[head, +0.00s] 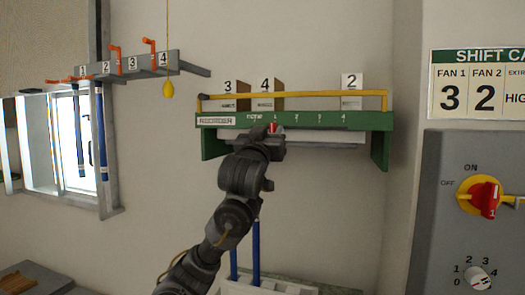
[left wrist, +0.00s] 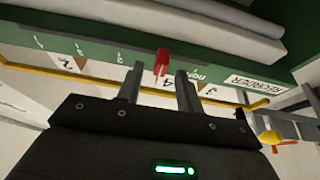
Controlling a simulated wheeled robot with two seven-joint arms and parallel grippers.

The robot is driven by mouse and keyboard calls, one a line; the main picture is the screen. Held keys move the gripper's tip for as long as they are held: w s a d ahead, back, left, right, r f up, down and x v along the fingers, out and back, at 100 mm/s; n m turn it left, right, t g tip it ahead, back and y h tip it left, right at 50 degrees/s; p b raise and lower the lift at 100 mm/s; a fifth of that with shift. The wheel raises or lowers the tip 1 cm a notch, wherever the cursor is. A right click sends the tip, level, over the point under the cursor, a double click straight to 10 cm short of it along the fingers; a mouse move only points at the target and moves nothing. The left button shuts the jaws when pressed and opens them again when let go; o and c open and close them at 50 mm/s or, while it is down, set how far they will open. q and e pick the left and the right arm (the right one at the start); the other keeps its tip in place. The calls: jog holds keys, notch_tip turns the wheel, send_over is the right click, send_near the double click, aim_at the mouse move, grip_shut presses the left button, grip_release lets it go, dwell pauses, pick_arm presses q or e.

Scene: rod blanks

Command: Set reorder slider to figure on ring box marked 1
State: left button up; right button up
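The red reorder slider (head: 274,127) sits on the front of a green shelf (head: 380,122), under the mark 1 of a scale reading none, 1, 2, 3, 4. In the left wrist view the red slider (left wrist: 161,62) stands between my left gripper's spread fingertips (left wrist: 160,72), with gaps on both sides. My left gripper (head: 268,138) is at the shelf front in the head view. Boxes on the shelf carry cards 3 (head: 228,87), 4 (head: 264,86) and 2 (head: 351,82); their small lower labels are unreadable. I see no box card reading 1. My right gripper is out of view.
A yellow rail (head: 320,95) runs along the shelf's front. A grey rack (head: 185,64) numbered 1 to 4 with orange hooks is at upper left, with a yellow pull (head: 168,89) hanging near it. A grey panel with a red knob (head: 485,199) stands at right.

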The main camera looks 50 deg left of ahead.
pick_arm(q)
jog(key=b+v, duration=0.6)
jog(key=v, duration=0.3)
jog(key=shift+d+f, duration=0.1)
jog(key=shift+f, duration=0.05)
